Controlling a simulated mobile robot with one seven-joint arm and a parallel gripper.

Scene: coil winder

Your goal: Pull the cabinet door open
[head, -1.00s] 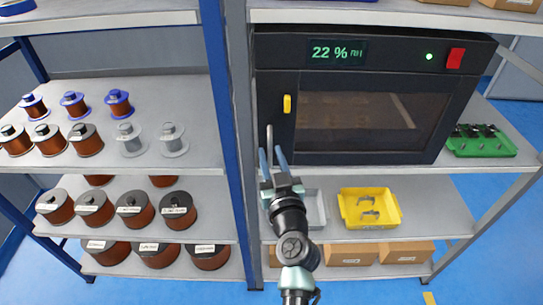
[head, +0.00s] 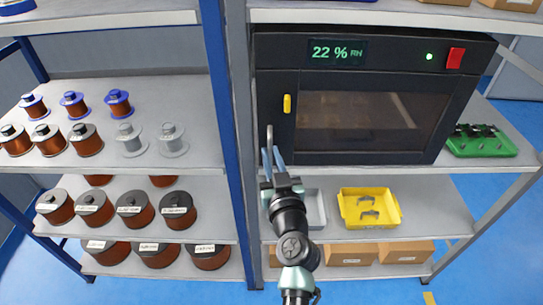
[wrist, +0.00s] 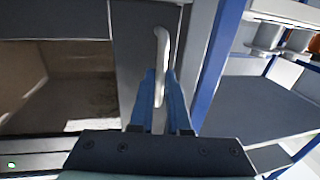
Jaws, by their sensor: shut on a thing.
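The cabinet (head: 376,52) is a black box on the right-hand shelf, with a lit display reading 22 %. Its door has a dark window (head: 355,112) and looks shut. A light grey bar handle (head: 269,134) stands at the door's left side, below a yellow piece (head: 287,104). My gripper (head: 272,160) is at the lower part of the handle, its blue fingers close together. In the wrist view the handle (wrist: 161,50) runs down between the fingers of my gripper (wrist: 160,88), which are shut on it. The handle's lower end is partly hidden by the fingers.
A blue and grey shelf post (head: 232,120) stands just left of the handle. A green tray (head: 480,147) sits right of the cabinet. A yellow bin (head: 369,220) and a grey bin (head: 312,208) are on the shelf below. Wire spools (head: 85,140) fill the left shelves.

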